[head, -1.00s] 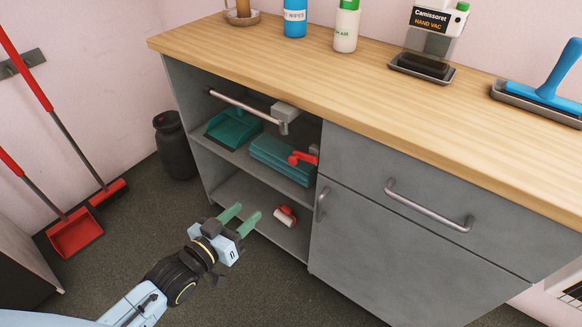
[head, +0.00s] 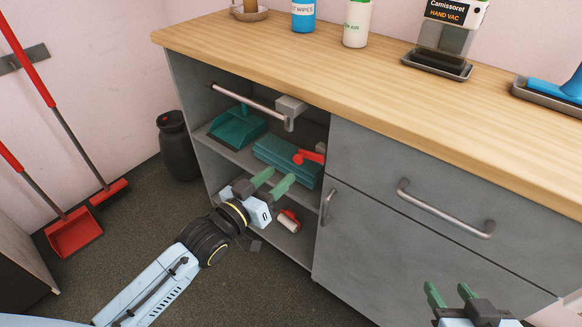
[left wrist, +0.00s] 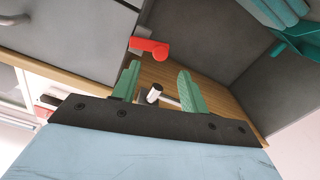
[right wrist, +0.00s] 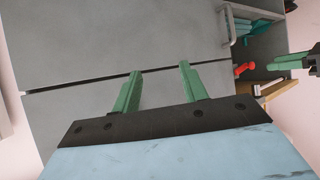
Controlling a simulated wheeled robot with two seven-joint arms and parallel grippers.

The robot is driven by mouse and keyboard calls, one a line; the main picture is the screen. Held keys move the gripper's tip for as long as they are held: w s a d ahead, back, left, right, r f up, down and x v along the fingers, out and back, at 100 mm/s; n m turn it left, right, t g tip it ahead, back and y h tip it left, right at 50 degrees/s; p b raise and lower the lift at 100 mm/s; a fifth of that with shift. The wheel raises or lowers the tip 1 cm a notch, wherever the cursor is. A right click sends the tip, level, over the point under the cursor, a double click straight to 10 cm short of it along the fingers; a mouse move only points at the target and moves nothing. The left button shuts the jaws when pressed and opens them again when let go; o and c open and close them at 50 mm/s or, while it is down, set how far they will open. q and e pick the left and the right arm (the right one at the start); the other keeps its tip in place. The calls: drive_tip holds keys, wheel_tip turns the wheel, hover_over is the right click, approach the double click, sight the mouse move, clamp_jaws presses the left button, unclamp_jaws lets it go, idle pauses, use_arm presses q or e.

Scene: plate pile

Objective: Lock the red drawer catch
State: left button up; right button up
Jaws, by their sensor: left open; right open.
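The red catch (head: 309,157) is on the inner side of the grey cabinet's divider, beside the open shelves, its lever sticking out sideways to the left. It also shows in the left wrist view (left wrist: 150,47) and, small, in the right wrist view (right wrist: 243,68). The closed grey drawer (head: 380,170) is right of it. My left gripper (head: 273,180) is open and empty in front of the shelves, below and left of the catch and apart from it. My right gripper (head: 447,290) is open and empty, low in front of the cabinet door.
Folded teal cloths (head: 285,165) and a teal dustpan (head: 237,128) lie on the upper shelf. A red and white item (head: 288,221) is on the lower shelf. A metal bar (head: 245,103) crosses the opening. The drawer handle (head: 440,215) and door handle (head: 327,206) stick out.

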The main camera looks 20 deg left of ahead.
sight(298, 155)
use_arm(q)
drive_tip(key=b+x, duration=0.1)
drive_tip(key=x, duration=0.4)
drive_tip(key=shift+b, duration=0.35)
drive_tip(key=shift+w+d, duration=0.15)
drive_tip(key=shift+w, duration=0.25)
use_arm(e)
drive_tip(key=w+a+r+t+y, duration=0.2)
drive_tip(key=r+t, duration=0.3)
drive_tip(key=r, duration=0.3)
drive_tip(key=shift+w+a+t, duration=0.25)
drive_tip(key=shift+w+t, duration=0.15)
drive_tip(key=shift+w, duration=0.1)
